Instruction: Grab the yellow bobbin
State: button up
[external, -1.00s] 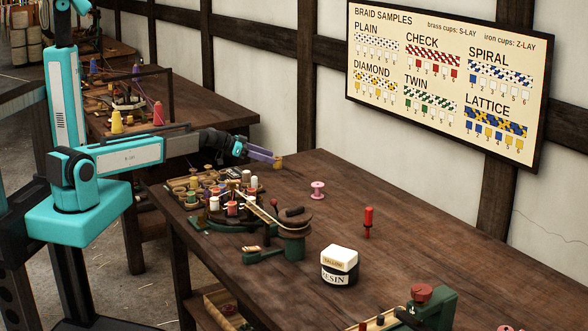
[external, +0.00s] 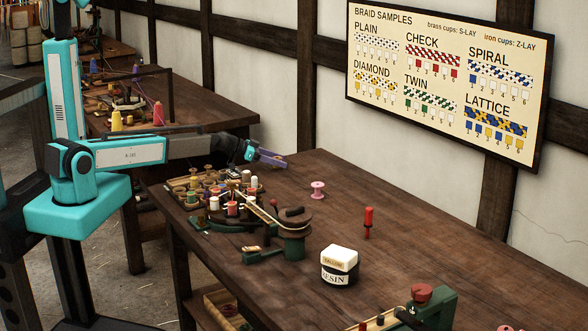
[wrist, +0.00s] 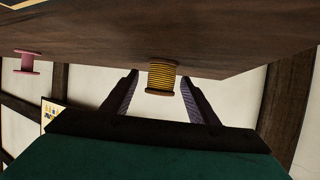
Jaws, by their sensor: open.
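The yellow bobbin (wrist: 161,76), wound with yellow thread between brown end flanges, shows in the wrist view against the brown tabletop, which appears upside down there. In that view my gripper (wrist: 159,79) is open, with one dark ridged finger on each side of the bobbin. A gap shows between bobbin and fingers, and I see no contact. In the external view my gripper (external: 284,163) reaches over the far left part of the table, and its purple fingers hide the bobbin there.
A pink bobbin (external: 317,190) stands on the table near my gripper; it also shows in the wrist view (wrist: 27,62). A crowded tray of bobbins and a braiding device (external: 293,228) lie nearer. A red-handled tool (external: 368,222) and a resin jar (external: 339,266) stand to the right.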

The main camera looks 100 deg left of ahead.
jog(key=shift+c, duration=0.4)
jog(key=c, duration=1)
jog(key=shift+r, duration=0.2)
jog(key=shift+c, duration=0.2)
notch_tip(320, 180, up, 10)
jog(key=b, duration=0.2)
jog(key=shift+f+b, duration=0.15)
jog(key=shift+b, duration=0.15)
